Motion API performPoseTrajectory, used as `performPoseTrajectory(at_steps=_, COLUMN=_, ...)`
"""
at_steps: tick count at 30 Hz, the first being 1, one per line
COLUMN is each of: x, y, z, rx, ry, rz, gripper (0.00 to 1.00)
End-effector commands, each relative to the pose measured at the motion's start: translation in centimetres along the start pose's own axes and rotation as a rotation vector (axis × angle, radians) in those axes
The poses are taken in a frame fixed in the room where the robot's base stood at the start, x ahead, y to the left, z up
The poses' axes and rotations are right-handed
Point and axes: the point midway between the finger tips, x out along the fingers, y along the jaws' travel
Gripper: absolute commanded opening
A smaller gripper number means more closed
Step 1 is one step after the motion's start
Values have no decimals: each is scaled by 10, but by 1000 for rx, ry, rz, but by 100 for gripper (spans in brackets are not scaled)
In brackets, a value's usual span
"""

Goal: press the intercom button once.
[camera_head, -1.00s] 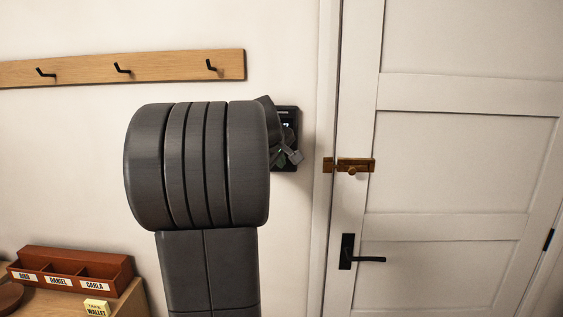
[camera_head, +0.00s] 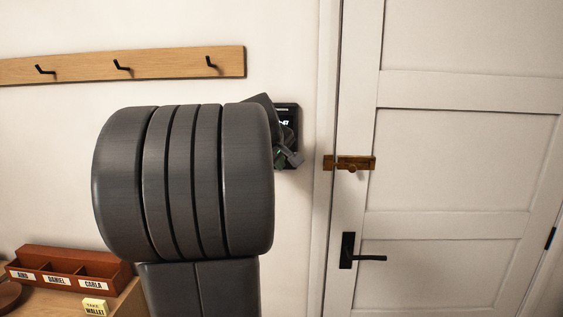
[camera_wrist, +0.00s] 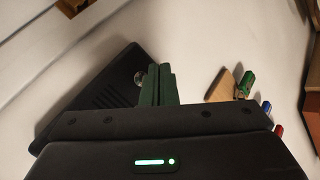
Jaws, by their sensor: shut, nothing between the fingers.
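The intercom is a black panel (camera_head: 292,113) on the wall left of the door, with a small lit display near its top. My arm covers its left part in the head view. In the wrist view the intercom (camera_wrist: 100,92) is a tilted dark panel with a slotted grille. A round silvery button (camera_wrist: 139,79) shows on it, just left of my fingers. My gripper (camera_wrist: 161,68) is shut and empty, its green fingers together with the tips over the panel's right edge. I cannot tell whether they touch it. In the head view my gripper (camera_head: 291,158) is small, in front of the panel's lower part.
A white door with a brass bolt (camera_head: 350,162) and black handle (camera_head: 348,251) stands at right. A hook rail (camera_head: 180,68) is above left. A labelled red-brown tray (camera_head: 70,268) and yellow note block (camera_head: 95,307) sit lower left. A wooden piece (camera_wrist: 221,87) shows right of my fingers.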

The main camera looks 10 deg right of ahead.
Motion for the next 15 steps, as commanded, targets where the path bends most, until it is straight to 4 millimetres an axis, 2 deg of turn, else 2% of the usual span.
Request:
performPoseTrajectory(at_steps=9, x=-18, y=-14, z=14, rx=0, ry=0, rz=0, gripper=0)
performPoseTrajectory(at_steps=15, x=-20, y=-15, z=15, rx=0, ry=-1, rz=0, gripper=0)
